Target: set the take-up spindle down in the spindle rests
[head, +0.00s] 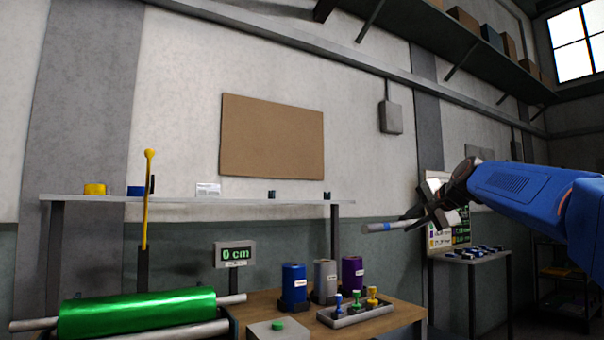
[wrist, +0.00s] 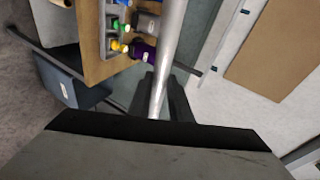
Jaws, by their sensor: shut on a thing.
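My gripper (head: 432,212) is raised at the right in the head view, in front of the wall and well above the bench. The wrist view shows the spindle (wrist: 172,55) running up between my dark fingers (wrist: 163,95). Two small dark uprights (head: 272,194) (head: 327,195) stand on the long shelf; I cannot tell whether these are the spindle rests.
A green foil roll (head: 140,312) lies at lower left beside a yellow-knobbed lever (head: 148,200). The bench (head: 400,318) holds blue, grey and purple canisters (head: 325,277) and a tray of small stamps (head: 358,315). The shelf (head: 235,200) also carries yellow and blue rings. A display (head: 235,254) reads 0 cm.

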